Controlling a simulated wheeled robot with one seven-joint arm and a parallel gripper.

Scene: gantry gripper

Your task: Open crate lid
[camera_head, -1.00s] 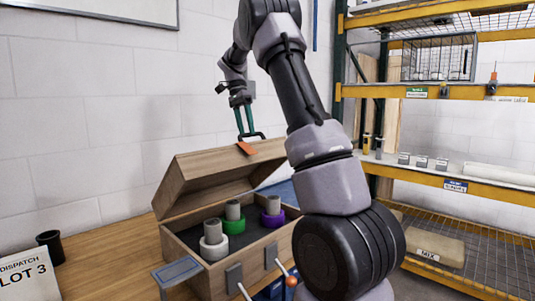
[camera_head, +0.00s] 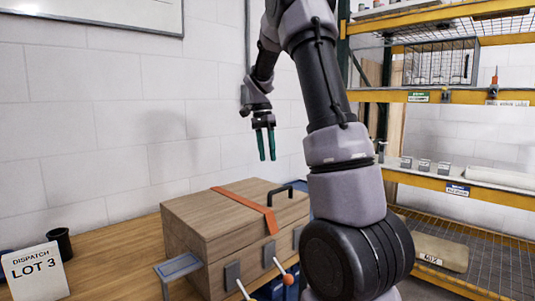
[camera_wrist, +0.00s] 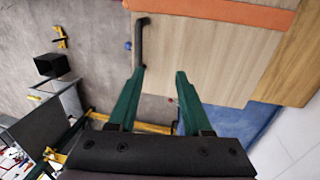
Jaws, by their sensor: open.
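The wooden crate (camera_head: 188,252) stands on the table, and its lid (camera_head: 197,207) is down, so the inside is hidden. An orange strap (camera_head: 247,204) runs over the lid, and a black handle (camera_head: 281,190) is at its right end. In the wrist view the lid (camera_wrist: 205,55) fills the upper right, with the handle (camera_wrist: 139,42) beside the left fingertip. My gripper (camera_head: 267,159) is above the lid, clear of it and empty. In the wrist view its green fingers (camera_wrist: 161,71) are apart with nothing between them.
A sign reading LOT 3 (camera_head: 35,271) and a black cup (camera_head: 60,242) stand left of the crate. Grey latch plates (camera_head: 232,275) are on the crate front. A yellow shelf rack (camera_head: 450,188) stands at the right. Air above the lid's left part is clear.

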